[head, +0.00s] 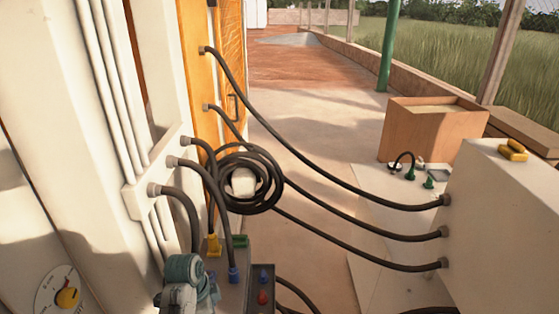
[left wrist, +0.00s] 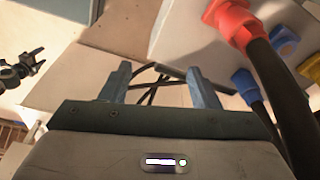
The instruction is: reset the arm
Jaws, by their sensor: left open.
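My left gripper (left wrist: 158,70) shows in the left wrist view with its two blue-grey fingers spread apart and nothing between them. Thin dark cables show beyond the gap. A light grey box (left wrist: 180,38) lies just past the right finger, with a red plug (left wrist: 228,15) on a thick black cable and a blue plug (left wrist: 243,80). In the head view, part of my arm (head: 184,272) in teal and white is at the bottom, beside a grey socket box (head: 232,262) with yellow and blue plugs. My right gripper is not seen.
Black cables (head: 330,178) hang across the middle to a white box (head: 505,200) at right. A cable coil (head: 240,180) hangs near the orange door (head: 232,75). A wooden box (head: 425,130) stands behind. A dark claw-like thing (left wrist: 25,68) shows in the left wrist view. The far floor is clear.

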